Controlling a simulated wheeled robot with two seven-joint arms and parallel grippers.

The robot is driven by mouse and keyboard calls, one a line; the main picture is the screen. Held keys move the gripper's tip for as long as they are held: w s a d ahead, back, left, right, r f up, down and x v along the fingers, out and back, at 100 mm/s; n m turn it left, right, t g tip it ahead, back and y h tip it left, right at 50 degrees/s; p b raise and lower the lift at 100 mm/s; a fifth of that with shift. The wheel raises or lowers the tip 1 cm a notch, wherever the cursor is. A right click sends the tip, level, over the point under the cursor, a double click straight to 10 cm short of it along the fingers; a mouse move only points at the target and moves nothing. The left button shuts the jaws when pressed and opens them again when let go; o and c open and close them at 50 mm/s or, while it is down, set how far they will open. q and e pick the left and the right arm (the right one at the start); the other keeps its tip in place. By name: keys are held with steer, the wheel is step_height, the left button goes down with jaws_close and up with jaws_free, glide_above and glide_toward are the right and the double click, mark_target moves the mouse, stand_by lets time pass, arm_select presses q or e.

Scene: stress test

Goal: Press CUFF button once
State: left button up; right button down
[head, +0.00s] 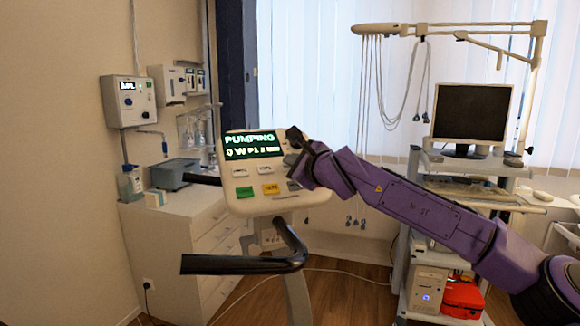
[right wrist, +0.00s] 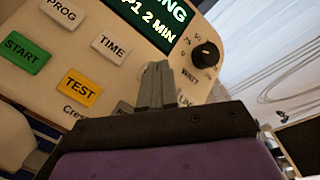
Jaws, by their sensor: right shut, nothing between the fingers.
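The console (head: 310,196) of an exercise machine faces me, its display (head: 252,145) reading "PUMPING" with a line below it. In the right wrist view the display (right wrist: 150,28) shows "2 MIN". My right gripper (head: 292,160) is at the console's right part, its fingers (right wrist: 156,88) shut and empty, right of the TIME button (right wrist: 109,47). I cannot tell whether the tips touch. No CUFF label is readable; the fingers and wrist hide part of the panel. The yellow TEST button (right wrist: 78,87), green START button (right wrist: 25,50) and PROG button (right wrist: 63,12) show. My left gripper is not in view.
A black knob (right wrist: 205,55) sits beside the display. Black handlebars (head: 245,263) stick out in front of the console. A white drawer cabinet (head: 165,240) stands left, and a cart with a monitor (head: 472,113) stands right, behind my arm.

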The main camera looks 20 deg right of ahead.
steer(key=shift+s+r, duration=0.35)
steer(key=shift+r, duration=0.1)
steer(key=shift+s+d+r+p, duration=0.1)
steer(key=shift+s+r+p, duration=0.2)
steer(key=shift+r+p, duration=0.25)
steer(key=shift+s+d+r+p, duration=0.1)
steer(key=shift+s+r+p, duration=0.45)
steer(key=shift+s+r, duration=0.75)
steer(key=shift+w+r, duration=0.1)
steer(key=shift+r, duration=0.05)
steer(key=s+r+p, duration=0.3)
steer(key=s+r, duration=0.1)
steer(key=r, duration=0.1)
steer(key=shift+s+d+r, duration=0.15)
steer(key=shift+d+r, duration=0.1)
